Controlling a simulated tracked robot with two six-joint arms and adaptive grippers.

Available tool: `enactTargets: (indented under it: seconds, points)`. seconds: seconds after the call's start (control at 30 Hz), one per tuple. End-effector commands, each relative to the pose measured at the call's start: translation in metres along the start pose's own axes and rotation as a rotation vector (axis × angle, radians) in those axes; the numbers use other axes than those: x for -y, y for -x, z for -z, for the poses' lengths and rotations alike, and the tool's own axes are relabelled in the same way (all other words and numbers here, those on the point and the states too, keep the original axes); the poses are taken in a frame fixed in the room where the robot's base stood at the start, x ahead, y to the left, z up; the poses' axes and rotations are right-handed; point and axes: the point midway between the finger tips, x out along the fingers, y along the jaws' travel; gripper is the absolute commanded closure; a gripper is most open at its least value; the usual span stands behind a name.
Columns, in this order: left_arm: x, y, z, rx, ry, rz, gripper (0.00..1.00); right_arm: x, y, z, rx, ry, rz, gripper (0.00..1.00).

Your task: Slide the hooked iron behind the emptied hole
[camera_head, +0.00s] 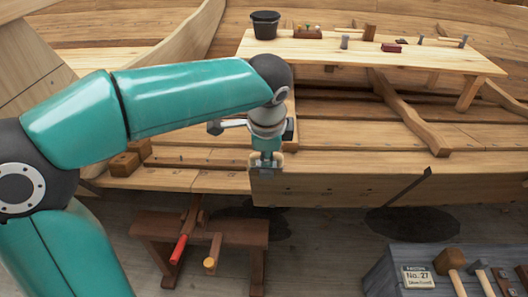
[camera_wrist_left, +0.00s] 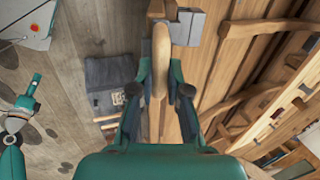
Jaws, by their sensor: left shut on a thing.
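My left gripper (camera_head: 266,165) is shut at the outer plank (camera_head: 335,190), close to its upper edge. In the left wrist view the left gripper (camera_wrist_left: 160,92) grips the pale wooden handle (camera_wrist_left: 160,55) of a tool with a grey block-shaped head (camera_wrist_left: 187,22). I take it for the hooked iron, but its hook is not clear. The gripper hides most of it in the head view. Small dark spots dot the plank; I cannot tell which is the emptied hole. My right gripper (camera_wrist_left: 32,92) seems to show small at the wrist view's left edge; its jaws are unclear.
A bench (camera_head: 380,55) with a black bucket (camera_head: 265,25) and several tools stands behind. A low stool (camera_head: 240,232) with red and wooden handles stands below the plank. A grey crate (camera_head: 390,280) bearing a mallet (camera_head: 449,261) is at lower right. Wooden blocks (camera_head: 124,164) lie left.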

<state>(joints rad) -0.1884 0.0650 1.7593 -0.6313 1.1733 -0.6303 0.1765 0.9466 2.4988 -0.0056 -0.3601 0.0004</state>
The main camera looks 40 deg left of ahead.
Motion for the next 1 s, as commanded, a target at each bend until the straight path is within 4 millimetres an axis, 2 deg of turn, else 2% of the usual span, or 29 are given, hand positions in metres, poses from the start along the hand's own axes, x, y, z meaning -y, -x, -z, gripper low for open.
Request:
enactTargets:
  seconds: [0.53, 1.0]
  points:
    - [-0.001, 0.001, 0.040, -0.003, -0.001, -0.002, 1.00, 0.005, 0.013, 0.000, 0.000, 0.000, 0.000, 0.50]
    - [-0.001, 0.001, 0.044, -0.003, 0.000, -0.002, 1.00, 0.005, 0.013, 0.000, 0.000, 0.000, 0.000, 0.50]
